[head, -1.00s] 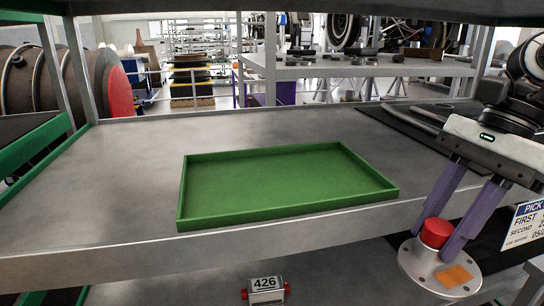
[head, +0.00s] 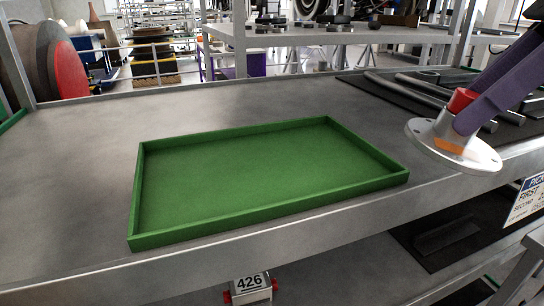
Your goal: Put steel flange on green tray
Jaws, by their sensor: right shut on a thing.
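The steel flange (head: 428,137) is a round silver plate with bolt holes, an orange patch and a red-capped hub. My right gripper (head: 465,108) comes in from the upper right, its purple fingers shut on the hub. The flange hangs tilted above the shelf's right front part, to the right of the tray. The green tray (head: 268,222) lies empty on the grey shelf, a shallow rectangle with low walls. My left gripper is not in view.
Dark mats with grey tubes (head: 425,88) lie on the shelf at the back right. The shelf (head: 75,150) is clear left of the tray. A white sign (head: 526,199) stands at the right.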

